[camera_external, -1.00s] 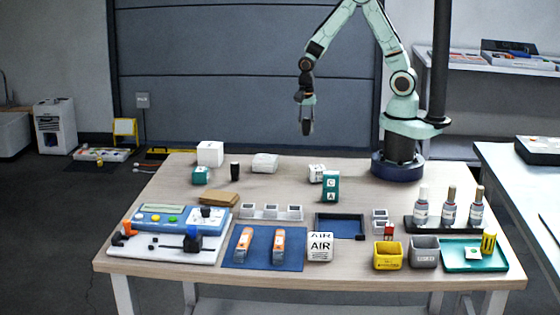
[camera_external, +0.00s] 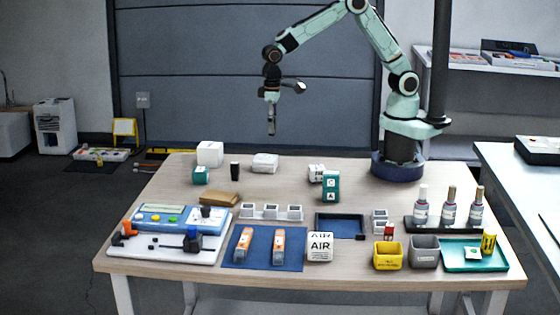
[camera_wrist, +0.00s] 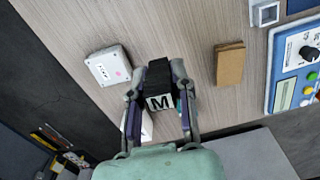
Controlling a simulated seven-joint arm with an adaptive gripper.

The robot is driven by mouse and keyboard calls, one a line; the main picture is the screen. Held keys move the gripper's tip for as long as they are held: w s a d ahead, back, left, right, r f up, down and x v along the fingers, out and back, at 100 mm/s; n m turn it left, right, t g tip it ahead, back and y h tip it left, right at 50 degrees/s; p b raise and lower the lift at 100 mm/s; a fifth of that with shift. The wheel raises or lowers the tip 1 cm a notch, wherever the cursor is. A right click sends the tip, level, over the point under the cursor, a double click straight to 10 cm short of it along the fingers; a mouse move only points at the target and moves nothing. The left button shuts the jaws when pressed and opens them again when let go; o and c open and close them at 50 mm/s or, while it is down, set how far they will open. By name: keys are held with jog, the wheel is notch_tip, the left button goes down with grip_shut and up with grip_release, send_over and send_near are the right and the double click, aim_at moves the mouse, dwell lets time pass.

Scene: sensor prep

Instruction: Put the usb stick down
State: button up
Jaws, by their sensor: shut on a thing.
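My gripper (camera_external: 271,130) hangs in the air above the back of the table, fingers pointing down, well clear of the tabletop. In the external view the stick is too small to make out clearly between the fingertips.
The wooden table (camera_external: 160,190) has a bare patch at the back left. Trays and instruments crowd the front.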

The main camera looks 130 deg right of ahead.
jog(key=w+a+n, duration=0.1)
jog(key=w+a, duration=0.2)
jog(key=a, duration=0.1)
send_over(230, 196)
jog(key=s, duration=0.1)
notch_tip(230, 196, down, 9)
jog(key=shift+f, duration=0.2)
jog(key=shift+w+f, duration=0.3)
jog(key=shift+f, duration=0.05)
jog(key=shift+w+d+f, duration=0.1)
jog(key=shift+w+f, duration=0.1)
jog(key=shift+f, duration=1.55)
jog(key=o, duration=0.8)
jog(key=shift+f, duration=0.1)
